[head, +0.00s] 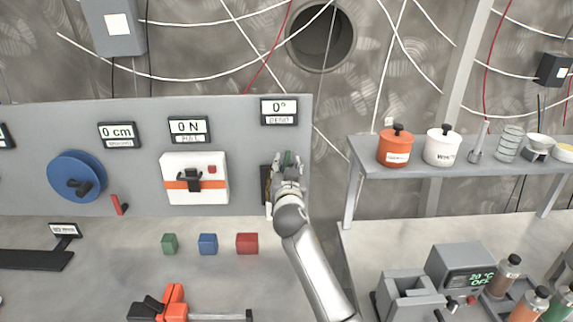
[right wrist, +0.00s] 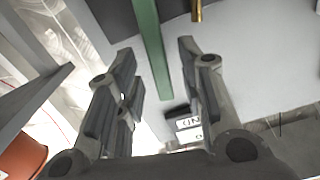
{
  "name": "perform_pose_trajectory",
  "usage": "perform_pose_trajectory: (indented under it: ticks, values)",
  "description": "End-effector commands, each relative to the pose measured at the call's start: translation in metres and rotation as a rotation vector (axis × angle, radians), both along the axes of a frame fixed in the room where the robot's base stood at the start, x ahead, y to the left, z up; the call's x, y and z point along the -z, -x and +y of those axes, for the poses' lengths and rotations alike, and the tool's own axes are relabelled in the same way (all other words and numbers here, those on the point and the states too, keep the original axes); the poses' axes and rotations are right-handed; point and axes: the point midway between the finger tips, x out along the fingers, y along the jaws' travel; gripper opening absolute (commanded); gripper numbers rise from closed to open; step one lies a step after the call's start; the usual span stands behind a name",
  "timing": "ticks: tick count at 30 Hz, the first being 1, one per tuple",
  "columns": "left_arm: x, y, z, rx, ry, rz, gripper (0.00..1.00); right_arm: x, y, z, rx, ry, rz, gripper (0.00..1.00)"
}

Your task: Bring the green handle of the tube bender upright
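The tube bender (head: 265,183) is a dark piece on the grey upright panel, below a display reading 0° BEND (head: 279,111). It is mostly hidden behind my right gripper (head: 288,166). A bit of its green handle (head: 289,158) shows at the fingertips. In the right wrist view the green handle (right wrist: 147,35) is a long bar running between the two fingers of my right gripper (right wrist: 156,72). The fingers are apart, with a gap on each side of the bar. I cannot tell whether the bar lies fully between them or just beyond. My left gripper is not in view.
The panel also carries a white box with an orange band (head: 212,168) and a blue wheel (head: 62,172). Green, blue and red cubes (head: 247,243) lie on the bench. A shelf (head: 375,161) with pots stands to the right. A brass-coloured pin (right wrist: 197,10) is near the handle.

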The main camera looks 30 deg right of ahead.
Motion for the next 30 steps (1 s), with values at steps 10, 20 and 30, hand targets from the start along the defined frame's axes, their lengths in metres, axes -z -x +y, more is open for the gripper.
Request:
perform_pose_trajectory:
  ticks: [10, 20, 30]
  values:
    - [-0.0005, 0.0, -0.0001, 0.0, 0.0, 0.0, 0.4, 0.0001, -0.0021, -0.0014, 0.0, 0.001, 0.001, 0.33]
    - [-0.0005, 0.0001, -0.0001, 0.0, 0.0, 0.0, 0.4, 0.0003, -0.002, -0.0012, 0.0, 0.0, 0.0, 0.0]
    - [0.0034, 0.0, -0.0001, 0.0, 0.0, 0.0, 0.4, 0.0008, -0.005, 0.0039, -0.001, 0.039, 0.025, 0.0]
